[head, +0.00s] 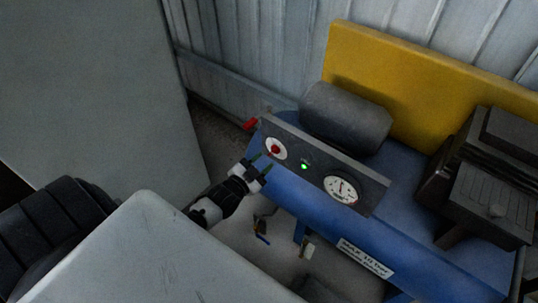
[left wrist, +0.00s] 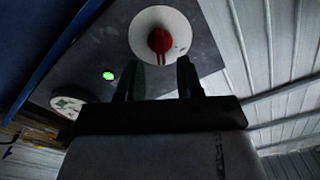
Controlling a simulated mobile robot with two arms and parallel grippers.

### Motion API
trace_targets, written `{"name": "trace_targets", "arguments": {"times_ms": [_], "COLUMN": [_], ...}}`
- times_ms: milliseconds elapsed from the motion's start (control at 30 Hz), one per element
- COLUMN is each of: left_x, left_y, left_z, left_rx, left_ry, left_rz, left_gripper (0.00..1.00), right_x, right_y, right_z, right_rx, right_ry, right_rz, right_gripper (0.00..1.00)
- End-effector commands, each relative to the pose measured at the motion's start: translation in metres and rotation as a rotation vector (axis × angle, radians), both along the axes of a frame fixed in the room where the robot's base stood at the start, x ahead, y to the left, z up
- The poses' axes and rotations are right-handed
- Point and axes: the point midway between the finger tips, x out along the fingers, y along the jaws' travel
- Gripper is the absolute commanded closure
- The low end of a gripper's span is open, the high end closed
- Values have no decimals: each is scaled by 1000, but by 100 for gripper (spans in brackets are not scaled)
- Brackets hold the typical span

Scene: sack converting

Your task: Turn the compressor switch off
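The compressor switch is a red knob (head: 275,149) on a round white plate, at the left end of the grey panel (head: 313,166) on the blue compressor (head: 409,232). In the left wrist view the red knob (left wrist: 159,41) shows near the top, just beyond the fingertips. A green light (head: 304,167) glows on the panel. My left gripper (head: 262,164) is just in front of the panel, below and left of the knob. In the left wrist view its fingers (left wrist: 158,75) are apart with nothing between them. My right gripper is not in view.
A round gauge (head: 342,189) sits right of the green light. A small red handle (head: 250,125) sticks out at the panel's left end. A dark motor (head: 346,117) and a yellow guard (head: 387,82) stand behind. A corrugated wall (head: 257,50) closes the back.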

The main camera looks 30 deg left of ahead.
Motion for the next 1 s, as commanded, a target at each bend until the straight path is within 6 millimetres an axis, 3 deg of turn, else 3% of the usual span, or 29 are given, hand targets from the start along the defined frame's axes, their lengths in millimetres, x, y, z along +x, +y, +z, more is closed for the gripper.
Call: {"name": "trace_targets", "arguments": {"times_ms": [200, 567, 600, 833, 1000], "left_x": [28, 35, 35, 35, 34], "left_y": [-2, -3, -3, -3, -3], "left_z": [0, 0, 0, 0, 0], "left_rx": [-1, -1, -1, -1, -2], "left_ry": [-1, 1, 1, 1, 1], "left_rz": [0, 1, 1, 1, 1], "left_gripper": [64, 64, 65, 100, 100], "right_x": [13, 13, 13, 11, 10], "right_y": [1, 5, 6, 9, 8], "right_z": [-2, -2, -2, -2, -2], "right_rx": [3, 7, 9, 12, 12], "right_ry": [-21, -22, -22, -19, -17], "right_rz": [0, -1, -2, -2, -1], "right_gripper": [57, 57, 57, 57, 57]}}
